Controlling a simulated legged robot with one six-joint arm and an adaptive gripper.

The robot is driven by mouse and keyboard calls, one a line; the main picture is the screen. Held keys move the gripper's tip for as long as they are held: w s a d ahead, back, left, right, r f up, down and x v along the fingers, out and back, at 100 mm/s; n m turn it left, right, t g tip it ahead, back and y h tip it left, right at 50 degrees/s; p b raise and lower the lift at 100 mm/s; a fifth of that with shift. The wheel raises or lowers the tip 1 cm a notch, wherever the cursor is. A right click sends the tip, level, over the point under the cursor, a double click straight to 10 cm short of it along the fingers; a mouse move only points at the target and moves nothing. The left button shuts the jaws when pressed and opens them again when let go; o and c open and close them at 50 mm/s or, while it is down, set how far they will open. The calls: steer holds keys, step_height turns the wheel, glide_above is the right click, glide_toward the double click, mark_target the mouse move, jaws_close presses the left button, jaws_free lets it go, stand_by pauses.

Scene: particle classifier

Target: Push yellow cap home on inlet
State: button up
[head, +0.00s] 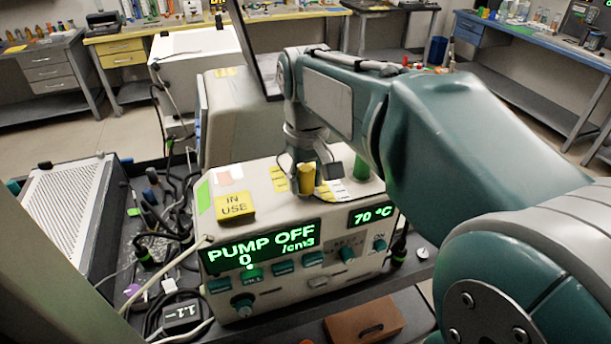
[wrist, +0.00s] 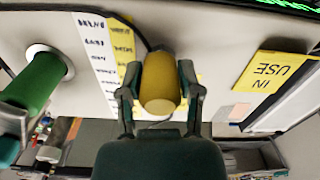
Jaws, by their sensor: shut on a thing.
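The yellow cap (head: 306,178) is between the fingers of my gripper (head: 318,172), above the top of the beige particle classifier (head: 262,206). In the wrist view the yellow cap (wrist: 160,84) sits between both fingertips of my gripper (wrist: 160,92), which is shut on it. The inlet is not visible; the cap and gripper cover that spot, and I cannot tell whether the cap touches it. A green cylinder (wrist: 34,84) stands in a round white collar on the same top panel, left of the cap in the wrist view.
A yellow "IN USE" tag (head: 235,207) and label strips (wrist: 98,50) lie on the top panel. The display (head: 258,246) reads "PUMP OFF". A white vented box (head: 62,212) and tangled cables (head: 160,215) are at left. A brown box (head: 364,328) lies in front.

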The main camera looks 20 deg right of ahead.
mark_target(306, 168)
steer(key=o, duration=1.1)
step_height(306, 168, up, 12)
steer(key=shift+f, duration=0.1)
steer(key=s+f+t, duration=0.2)
steer(key=s+f, duration=0.2)
steer(key=f, duration=0.1)
steer(key=s+f+m+t, duration=0.1)
steer(key=s+f, duration=0.4)
steer(key=s+f+t, duration=0.2)
steer(key=s+f, duration=0.3)
steer(key=shift+a+f+t, duration=0.1)
steer(key=shift+f+t, duration=0.2)
